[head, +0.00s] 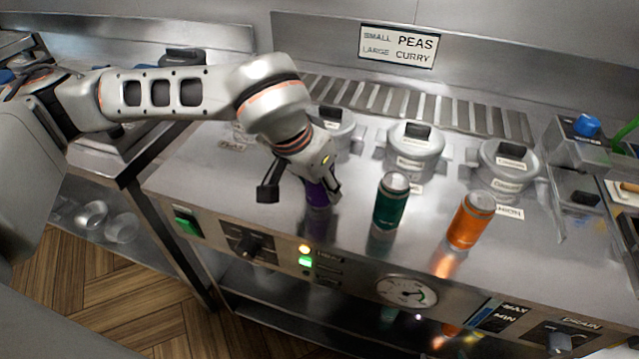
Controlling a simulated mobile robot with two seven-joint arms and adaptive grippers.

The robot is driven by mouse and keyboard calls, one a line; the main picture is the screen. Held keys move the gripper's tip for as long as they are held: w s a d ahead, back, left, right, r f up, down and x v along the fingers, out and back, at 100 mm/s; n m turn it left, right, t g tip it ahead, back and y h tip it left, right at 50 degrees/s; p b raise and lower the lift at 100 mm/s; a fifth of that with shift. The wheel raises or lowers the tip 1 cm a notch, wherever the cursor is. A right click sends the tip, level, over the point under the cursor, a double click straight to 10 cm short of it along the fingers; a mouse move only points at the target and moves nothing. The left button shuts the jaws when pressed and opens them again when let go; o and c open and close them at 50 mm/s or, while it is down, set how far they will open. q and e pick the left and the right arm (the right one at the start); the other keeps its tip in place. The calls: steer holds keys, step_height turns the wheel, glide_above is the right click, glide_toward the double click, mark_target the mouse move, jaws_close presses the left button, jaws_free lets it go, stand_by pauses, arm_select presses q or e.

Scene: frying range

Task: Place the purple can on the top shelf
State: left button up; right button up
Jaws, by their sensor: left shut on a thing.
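The purple can (317,194) stands upright on the steel range top near its front edge, partly hidden by my left gripper (303,191). My left gripper comes down from above and is shut on the purple can. My right gripper is not in this view. No shelf above the range top shows clearly; a lower steel shelf (262,312) runs under the range.
A green can (391,203) and an orange can (471,220) stand to the right of the purple can. Several lidded pots (414,148) sit behind them, with a slatted grate (420,106) at the back. Knobs and a gauge (407,290) line the front panel.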

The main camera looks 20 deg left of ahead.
arm_select(q)
steer(key=shift+f, duration=0.15)
steer(key=o, duration=1.3)
